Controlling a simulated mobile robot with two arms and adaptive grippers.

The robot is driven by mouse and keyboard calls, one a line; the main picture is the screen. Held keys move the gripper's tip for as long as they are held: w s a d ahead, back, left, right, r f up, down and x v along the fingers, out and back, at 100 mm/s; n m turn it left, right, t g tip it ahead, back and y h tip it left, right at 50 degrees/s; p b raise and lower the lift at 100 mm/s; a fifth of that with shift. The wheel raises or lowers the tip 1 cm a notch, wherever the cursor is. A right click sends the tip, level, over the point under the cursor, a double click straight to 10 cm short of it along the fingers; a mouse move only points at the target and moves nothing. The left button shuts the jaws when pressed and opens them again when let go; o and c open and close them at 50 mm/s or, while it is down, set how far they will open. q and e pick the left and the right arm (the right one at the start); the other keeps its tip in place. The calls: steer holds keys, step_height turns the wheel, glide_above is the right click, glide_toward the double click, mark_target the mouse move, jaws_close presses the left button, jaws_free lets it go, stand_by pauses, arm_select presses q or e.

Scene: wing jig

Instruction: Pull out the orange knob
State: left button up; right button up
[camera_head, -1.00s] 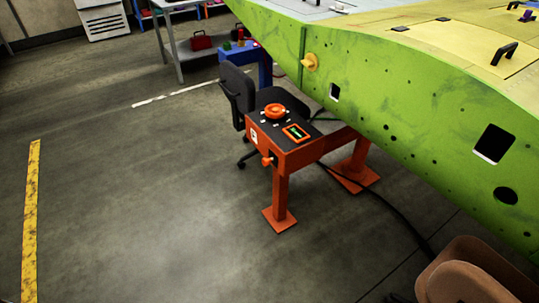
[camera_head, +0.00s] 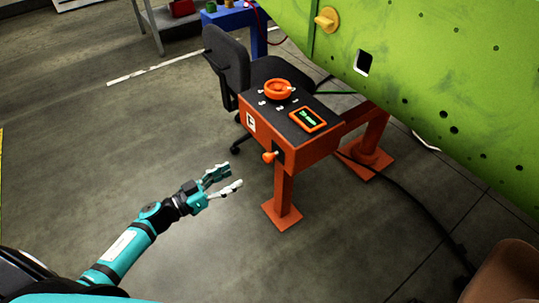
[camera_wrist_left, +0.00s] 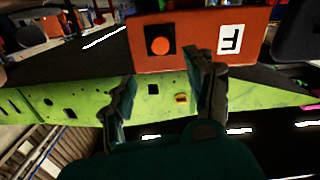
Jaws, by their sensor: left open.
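The orange knob (camera_head: 269,157) sticks out from the front face of the orange control stand (camera_head: 291,158), at its lower part. In the left wrist view the knob (camera_wrist_left: 160,46) is a round orange end on a black square plate, above and between my fingers. My left gripper (camera_head: 230,178) is open and empty. In the head view it is left of and a little below the knob, with a gap between them. My right gripper is not in view.
The stand's top carries an orange dial (camera_head: 278,89) and a small screen (camera_head: 309,119). A black office chair (camera_head: 240,75) stands behind it. A large green wing panel (camera_head: 430,60) fills the upper right. The floor at left is clear.

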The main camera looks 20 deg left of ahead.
mark_target(265, 159)
arm_select(q)
steer(key=b+x, duration=0.1)
steer(key=x, duration=1.2)
steer(key=shift+w+f+b, duration=0.1)
steer(key=shift+f+b, duration=0.05)
steer(key=shift+b, duration=0.2)
steer(key=shift+w+d, duration=0.25)
steer(key=shift+w, duration=0.05)
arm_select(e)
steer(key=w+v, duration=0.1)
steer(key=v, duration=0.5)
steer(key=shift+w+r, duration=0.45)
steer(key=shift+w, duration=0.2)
